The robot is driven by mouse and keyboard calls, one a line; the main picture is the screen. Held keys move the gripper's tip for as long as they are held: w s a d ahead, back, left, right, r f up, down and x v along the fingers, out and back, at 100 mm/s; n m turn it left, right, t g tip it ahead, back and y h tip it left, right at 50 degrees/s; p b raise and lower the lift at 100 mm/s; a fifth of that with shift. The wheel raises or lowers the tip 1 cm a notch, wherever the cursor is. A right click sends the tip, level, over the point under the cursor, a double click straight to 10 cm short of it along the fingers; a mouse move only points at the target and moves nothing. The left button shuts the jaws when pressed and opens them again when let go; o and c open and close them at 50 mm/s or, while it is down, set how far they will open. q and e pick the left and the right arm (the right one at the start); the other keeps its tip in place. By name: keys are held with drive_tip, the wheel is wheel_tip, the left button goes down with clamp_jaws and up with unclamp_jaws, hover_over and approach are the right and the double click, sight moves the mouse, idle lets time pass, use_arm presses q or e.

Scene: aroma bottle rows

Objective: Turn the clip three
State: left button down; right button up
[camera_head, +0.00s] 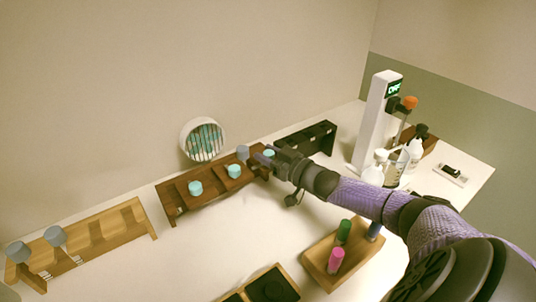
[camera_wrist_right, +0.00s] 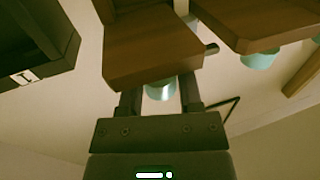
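The dark brown wooden rack (camera_head: 215,190) against the wall holds teal-capped pieces: a left one (camera_head: 196,187), a middle one (camera_head: 234,171) and a right one (camera_head: 268,153). Which part is the clip is unclear. My right gripper (camera_head: 266,160) is at the rack's right end, by the right teal piece. In the right wrist view, its two fingers (camera_wrist_right: 160,98) stand apart on either side of a teal piece (camera_wrist_right: 161,90), below a brown block (camera_wrist_right: 150,45). Narrow gaps seem to show beside it; contact is unclear. My left gripper is not in view.
A light wooden rack (camera_head: 85,237) with grey-blue caps stands left, and a black rack (camera_head: 318,137) right. A wooden tray (camera_head: 318,272) holds coloured bottles in front. A white stand (camera_head: 372,115) and white bottles (camera_head: 375,170) are further right. The centre-left table is clear.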

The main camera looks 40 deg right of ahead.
drive_tip(key=c, duration=0.5)
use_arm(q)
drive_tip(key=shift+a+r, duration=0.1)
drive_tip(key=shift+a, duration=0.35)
use_arm(e)
clamp_jaws()
